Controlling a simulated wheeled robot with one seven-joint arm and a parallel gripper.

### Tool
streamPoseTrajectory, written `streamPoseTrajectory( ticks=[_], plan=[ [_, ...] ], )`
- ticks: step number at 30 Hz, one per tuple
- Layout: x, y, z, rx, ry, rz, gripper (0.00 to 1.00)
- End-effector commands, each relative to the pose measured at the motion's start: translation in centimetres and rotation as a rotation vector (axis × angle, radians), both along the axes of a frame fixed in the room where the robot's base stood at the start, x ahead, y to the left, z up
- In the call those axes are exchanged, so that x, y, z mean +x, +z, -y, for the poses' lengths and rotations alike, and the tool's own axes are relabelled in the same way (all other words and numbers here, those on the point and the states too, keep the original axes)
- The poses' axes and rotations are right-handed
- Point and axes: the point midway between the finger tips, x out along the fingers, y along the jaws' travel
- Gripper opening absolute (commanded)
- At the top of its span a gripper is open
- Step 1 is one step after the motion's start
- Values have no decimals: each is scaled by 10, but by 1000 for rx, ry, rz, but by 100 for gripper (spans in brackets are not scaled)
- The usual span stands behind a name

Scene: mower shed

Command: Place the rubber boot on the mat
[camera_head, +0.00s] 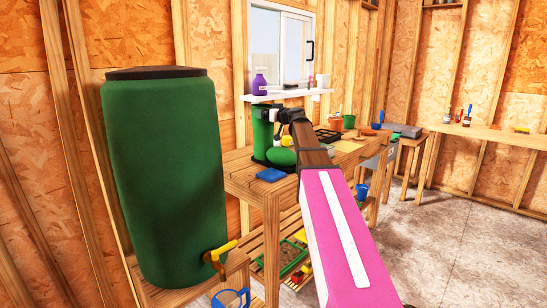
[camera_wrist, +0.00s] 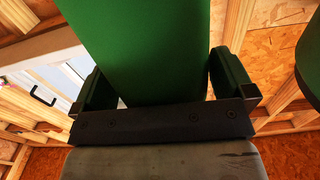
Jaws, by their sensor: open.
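In the wrist view, a broad green surface, which looks like the boot's shaft (camera_wrist: 145,45), lies between the spread fingers of my gripper (camera_wrist: 160,85). Gaps show beside the shaft, more clearly on the left. I cannot make out a mat for certain in either view.
A large green barrel (camera_head: 165,180) with a yellow-handled tap stands at left. The workbench (camera_head: 240,180) also carries a blue item (camera_head: 271,175), a dark tray (camera_head: 327,135) and pots. A shelf (camera_head: 285,96) with a purple bottle (camera_head: 260,83) is above. The floor (camera_head: 450,240) at right is clear.

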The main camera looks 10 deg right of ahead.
Motion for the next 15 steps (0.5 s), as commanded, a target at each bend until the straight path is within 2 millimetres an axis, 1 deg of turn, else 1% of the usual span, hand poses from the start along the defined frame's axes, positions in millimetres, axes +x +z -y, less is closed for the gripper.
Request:
streamPoseTrajectory(
  ticks=[5,8,9,11,12,14,15],
  plan=[
    [0,0,0,0,0,0,100],
    [0,0,0,0,0,0,71],
    [0,0,0,0,0,0,58],
    [0,0,0,0,0,0,38],
    [0,0,0,0,0,0,25],
    [0,1,0,1,0,0,6],
    [0,1,0,1,0,0,6]
  ],
)
